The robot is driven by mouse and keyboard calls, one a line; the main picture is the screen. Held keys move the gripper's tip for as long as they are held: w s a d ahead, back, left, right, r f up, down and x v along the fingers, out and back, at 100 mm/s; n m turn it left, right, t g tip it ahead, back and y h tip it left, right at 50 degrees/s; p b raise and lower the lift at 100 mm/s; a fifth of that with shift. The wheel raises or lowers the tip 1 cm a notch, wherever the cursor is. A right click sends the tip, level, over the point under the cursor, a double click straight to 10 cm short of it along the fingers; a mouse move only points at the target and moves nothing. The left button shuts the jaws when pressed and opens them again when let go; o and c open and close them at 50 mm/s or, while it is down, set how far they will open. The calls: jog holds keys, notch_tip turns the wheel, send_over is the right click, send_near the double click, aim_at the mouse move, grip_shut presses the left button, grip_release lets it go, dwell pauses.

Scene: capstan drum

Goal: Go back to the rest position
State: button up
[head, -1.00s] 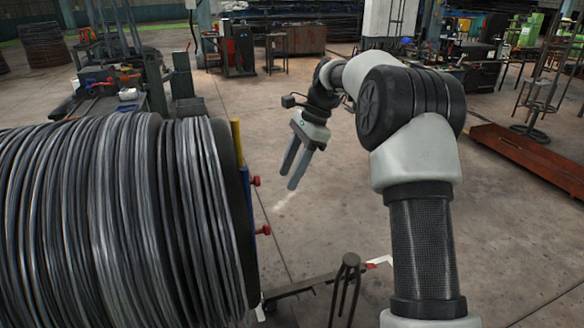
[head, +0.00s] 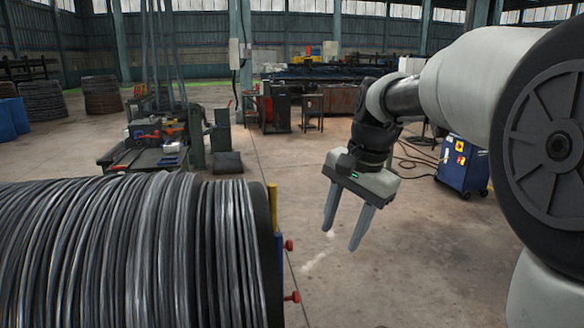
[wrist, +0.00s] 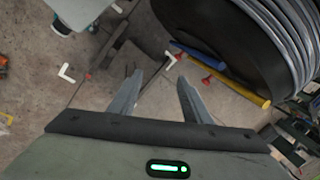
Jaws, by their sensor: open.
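My gripper (head: 342,228) hangs in the air in the middle of the head view, its two grey fingers pointing down and apart. Nothing is between them. In the wrist view the fingers (wrist: 155,92) also stand apart and empty, with bare floor and dark metal parts beyond. The capstan drum (head: 120,255), wound with grey cable, fills the lower left of the head view. The gripper is to the right of the drum's flange and does not touch it. In the wrist view the drum's dark end face (wrist: 220,45) shows at the upper right.
A yellow bar (head: 273,207) and red knobs (head: 290,271) stick out at the drum's right end. A workbench (head: 150,150) with tools stands behind it. A blue machine (head: 462,165) stands at the right. The floor between is open.

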jog(key=s+d+n+t+h, duration=0.1)
jog(key=s+n, duration=0.3)
jog(key=s, duration=0.6)
jog(key=s+d+f+n+t+p, duration=0.1)
jog(key=s+n, duration=0.4)
jog(key=s, duration=0.5)
jog(key=shift+s+d+f+t+h, duration=0.2)
jog(key=shift+s+d+t+h, duration=0.2)
jog(key=shift+d+t, duration=0.5)
